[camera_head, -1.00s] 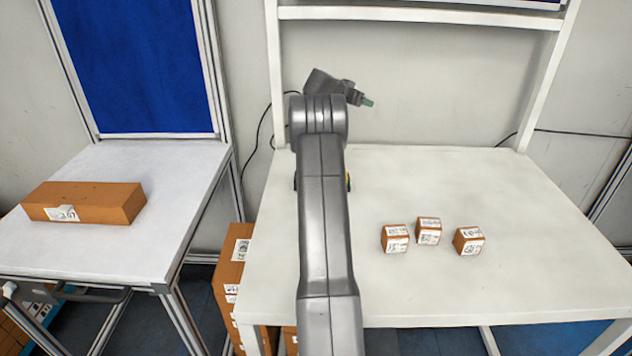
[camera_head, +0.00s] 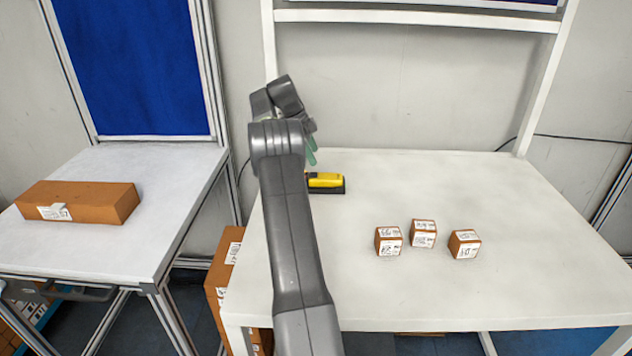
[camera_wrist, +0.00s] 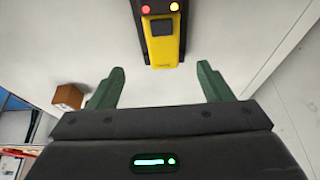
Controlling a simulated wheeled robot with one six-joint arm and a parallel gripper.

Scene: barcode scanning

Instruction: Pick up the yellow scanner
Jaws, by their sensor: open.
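The yellow scanner (camera_head: 325,180) with black parts lies on the white table, just right of my arm in the head view. My arm hides its left end. In the wrist view the scanner (camera_wrist: 164,38) shows at the top centre, with a red and an orange light at its upper end. My gripper (camera_wrist: 160,80) is open and empty, its two green fingers apart. The scanner is beyond the fingertips, roughly in line with the gap between them. In the head view the green fingers (camera_head: 311,150) show above and left of the scanner, partly hidden by my wrist.
Three small brown labelled boxes (camera_head: 423,234) stand on the white table (camera_head: 500,290) to the right. A long brown box (camera_head: 78,203) lies on the left table (camera_head: 170,215). Brown boxes (camera_head: 222,275) stand on the floor between the tables.

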